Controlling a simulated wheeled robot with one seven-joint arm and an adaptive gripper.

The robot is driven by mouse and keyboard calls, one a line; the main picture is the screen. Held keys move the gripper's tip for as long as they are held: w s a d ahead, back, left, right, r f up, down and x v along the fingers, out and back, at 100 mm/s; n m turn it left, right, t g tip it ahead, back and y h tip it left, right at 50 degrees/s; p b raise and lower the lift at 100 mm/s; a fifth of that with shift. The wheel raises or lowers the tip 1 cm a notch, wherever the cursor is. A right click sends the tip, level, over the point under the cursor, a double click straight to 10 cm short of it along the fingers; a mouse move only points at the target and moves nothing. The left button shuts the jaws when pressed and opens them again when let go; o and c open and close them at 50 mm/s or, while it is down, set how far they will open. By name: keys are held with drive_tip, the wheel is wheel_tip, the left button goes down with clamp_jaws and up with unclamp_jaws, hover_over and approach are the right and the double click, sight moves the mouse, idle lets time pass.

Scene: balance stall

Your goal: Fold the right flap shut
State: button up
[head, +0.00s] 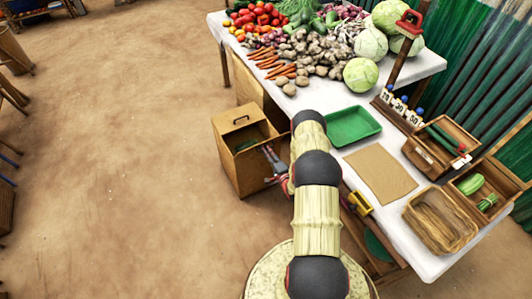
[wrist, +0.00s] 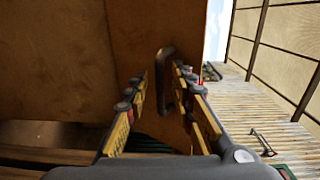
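A brown wooden box (head: 236,172) stands on the ground left of the table in the head view. A panel with a dark handle (head: 240,120) rises at its back, and its top is open with something dark green inside. My gripper (head: 268,150) is at the box's right side in the head view and covers part of it, so I cannot clearly make out the right flap there. In the wrist view my gripper (wrist: 160,85) is open, its yellow-sided fingers apart. A wooden panel (wrist: 160,28) with a dark bar handle (wrist: 165,78) lies ahead. The handle shows between the fingers; contact is unclear.
The white-topped table (head: 305,101) stands close to the right of the box, bearing vegetables, a green tray (head: 352,126), a brown mat (head: 380,174) and wooden crates (head: 440,222). My arm passes along its near edge. The dirt ground (head: 110,150) left of the box is clear.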

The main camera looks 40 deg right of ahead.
drive_tip(key=shift+c, duration=1.2)
clamp_jaws()
